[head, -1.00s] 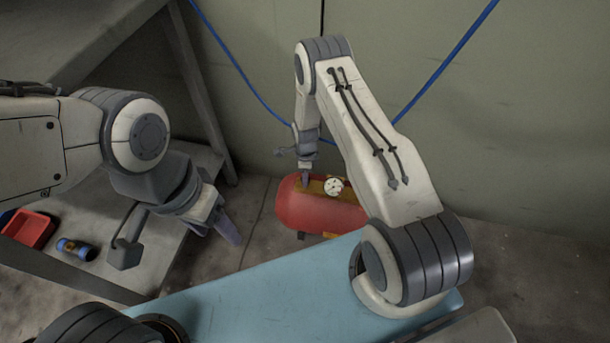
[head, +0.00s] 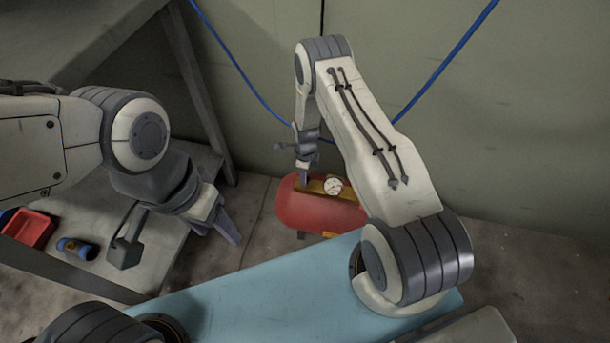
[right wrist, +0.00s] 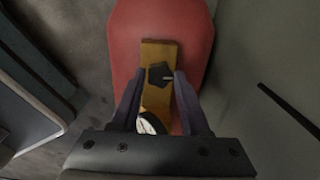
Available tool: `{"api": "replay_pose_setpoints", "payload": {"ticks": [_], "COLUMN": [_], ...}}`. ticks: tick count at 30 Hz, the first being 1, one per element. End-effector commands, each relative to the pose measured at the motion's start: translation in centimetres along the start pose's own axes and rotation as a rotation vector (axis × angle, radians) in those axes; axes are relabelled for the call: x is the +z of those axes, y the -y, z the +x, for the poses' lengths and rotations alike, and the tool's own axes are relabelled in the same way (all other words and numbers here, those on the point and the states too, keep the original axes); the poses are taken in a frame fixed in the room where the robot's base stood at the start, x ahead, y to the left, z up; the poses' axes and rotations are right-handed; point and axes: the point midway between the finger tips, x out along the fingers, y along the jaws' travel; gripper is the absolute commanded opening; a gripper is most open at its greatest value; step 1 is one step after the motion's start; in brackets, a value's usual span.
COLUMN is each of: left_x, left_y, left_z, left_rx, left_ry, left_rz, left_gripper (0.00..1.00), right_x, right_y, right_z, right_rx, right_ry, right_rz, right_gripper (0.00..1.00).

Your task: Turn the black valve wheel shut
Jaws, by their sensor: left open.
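The black valve wheel (right wrist: 160,75) is a small dark knob with a pale mark. It sits on the yellow-brown plate (right wrist: 158,52) on top of the red tank (right wrist: 198,35). In the right wrist view my right gripper (right wrist: 160,72) has its fingers apart, one on each side of the wheel. I cannot tell whether they touch it. In the head view my right gripper (head: 304,180) reaches down to the tank (head: 318,212) and hides the wheel. My left gripper (head: 220,228) is open and empty, near the bench edge.
A white-faced gauge (head: 333,185) stands on the tank close to my right gripper; it is partly hidden in the wrist view (right wrist: 148,122). A blue hose (head: 243,75) hangs along the wall.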

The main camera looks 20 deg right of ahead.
Motion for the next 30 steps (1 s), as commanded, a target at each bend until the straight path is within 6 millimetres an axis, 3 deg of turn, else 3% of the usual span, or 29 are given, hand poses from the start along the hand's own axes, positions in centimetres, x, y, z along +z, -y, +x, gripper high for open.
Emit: {"api": "replay_pose_setpoints", "payload": {"ticks": [1,2,14,24,30], "left_x": [0.0,0.0,0.0,-0.1,-0.1], "left_y": [0.0,0.0,0.0,-0.1,-0.2], "left_z": [0.0,0.0,-0.2,-2.1,-2.7], "left_rx": [0.000,0.000,0.000,0.000,0.000], "left_ry": [0.000,0.000,0.000,0.000,0.000], "left_rz": [0.000,0.000,0.000,0.000,0.000], "left_gripper": [0.59,0.59,0.59,0.59,0.59], "right_x": [0.1,0.1,0.1,0.1,0.1], "right_y": [0.2,0.2,0.1,0.2,0.2], "right_z": [-0.1,-0.1,-0.7,-7.1,-9.8], "right_rx": [-0.005,-0.005,-0.002,-0.004,-0.003], "right_ry": [0.003,0.003,0.001,0.002,0.002], "right_rz": [0.002,0.002,0.000,0.000,0.001], "right_gripper": [0.64,0.74,0.74,0.74,0.74]}}
